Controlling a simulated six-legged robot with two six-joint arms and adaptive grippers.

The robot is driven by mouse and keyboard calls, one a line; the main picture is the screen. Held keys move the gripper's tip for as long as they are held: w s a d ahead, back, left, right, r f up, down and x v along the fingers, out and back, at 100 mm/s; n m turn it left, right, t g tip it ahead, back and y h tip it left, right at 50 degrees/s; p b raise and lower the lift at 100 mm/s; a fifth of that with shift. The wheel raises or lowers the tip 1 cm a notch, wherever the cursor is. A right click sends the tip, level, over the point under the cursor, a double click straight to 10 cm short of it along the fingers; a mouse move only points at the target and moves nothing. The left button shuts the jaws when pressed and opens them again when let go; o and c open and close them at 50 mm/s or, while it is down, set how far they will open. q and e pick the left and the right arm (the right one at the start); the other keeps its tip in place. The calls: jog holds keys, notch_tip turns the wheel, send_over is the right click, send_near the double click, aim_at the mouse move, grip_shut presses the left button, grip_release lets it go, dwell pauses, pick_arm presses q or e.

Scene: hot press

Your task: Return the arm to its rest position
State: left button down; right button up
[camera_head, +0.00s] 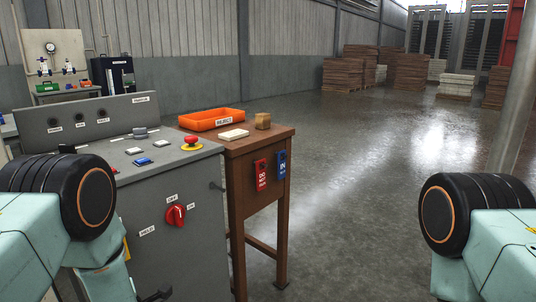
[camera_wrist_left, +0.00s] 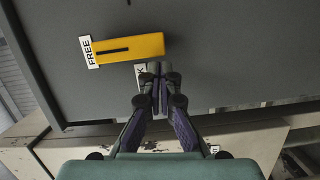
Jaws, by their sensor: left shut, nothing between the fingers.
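My left gripper (camera_wrist_left: 158,85) is shut and empty in the left wrist view. Its fingertips are close together in front of a grey panel (camera_wrist_left: 230,60), just below a yellow plate (camera_wrist_left: 130,48) with a dark slot. A white label reading FREE (camera_wrist_left: 88,52) is at the plate's left end. Another label (camera_wrist_left: 140,75) is partly hidden behind the fingers. I cannot tell whether the fingertips touch the panel. In the head view my left arm comes in at the lower left beside the grey control console (camera_head: 190,255). My right arm shows at the lower right, its gripper out of frame.
The console carries a red mushroom button (camera_head: 191,140) and a red rotary switch (camera_head: 176,215). A wooden table (camera_head: 265,140) beside it holds an orange tray (camera_head: 211,111), with a red tag (camera_head: 261,175) and a blue tag (camera_head: 282,165) on its side. Open floor lies to the right.

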pick_arm(q)
jog(key=v, duration=0.7)
jog(key=x, duration=0.8)
jog(key=shift+w+d+r+m+g+y+p, duration=0.15)
jog(key=shift+r+m+g+p, duration=0.7)
jog(key=shift+m, duration=1.4)
jog(key=shift+s+r+m+g+y+p, duration=0.1)
jog(key=shift+r+m+g+p, duration=0.4)
jog(key=shift+r+m, duration=1.15)
jog(key=shift+w+d+r+m+g+y+p, duration=0.15)
jog(key=shift+r+m+g+p, duration=0.4)
jog(key=shift+m, duration=2.25)
pick_arm(e)
jog(key=shift+s+r, duration=0.15)
jog(key=shift+r, duration=0.85)
jog(key=shift+s+r, duration=0.15)
jog(key=shift+r, duration=0.8)
pick_arm(q)
jog(key=shift+a+f, duration=0.1)
jog(key=shift+f, duration=0.05)
